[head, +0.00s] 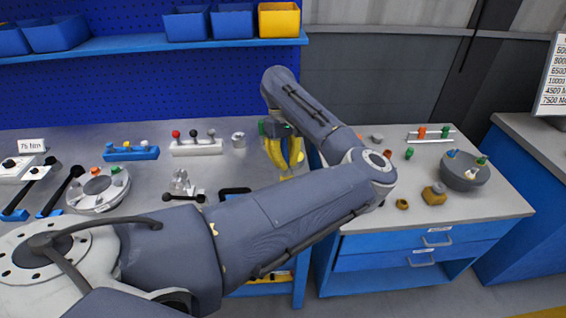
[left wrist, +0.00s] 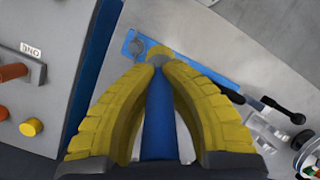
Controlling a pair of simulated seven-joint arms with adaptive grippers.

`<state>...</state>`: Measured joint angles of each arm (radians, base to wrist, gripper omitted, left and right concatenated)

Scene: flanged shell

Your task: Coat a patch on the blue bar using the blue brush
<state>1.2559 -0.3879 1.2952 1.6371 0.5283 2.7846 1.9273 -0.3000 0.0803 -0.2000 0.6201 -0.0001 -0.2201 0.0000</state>
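My left gripper (head: 287,172) hangs low at the right end of the bench, its yellow fingers drawn together. In the left wrist view, its fingertips (left wrist: 158,62) close around a blue shaft, which looks like the blue brush (left wrist: 158,125); a tan-grey end shows at the tips. A blue bar (head: 131,154) with several small knobs lies on the bench at left, well apart from the gripper. A long blue piece (left wrist: 200,72) lies beyond the fingertips in the wrist view; I cannot tell whether it is that bar. My right gripper is not in view.
A white bar (head: 196,148) with knobs and a round flanged part (head: 98,190) stand on the bench. A grey bowl (head: 466,174) with coloured items and a brass jar (head: 434,194) stand on the right cabinet. My left arm hides the bench's front right.

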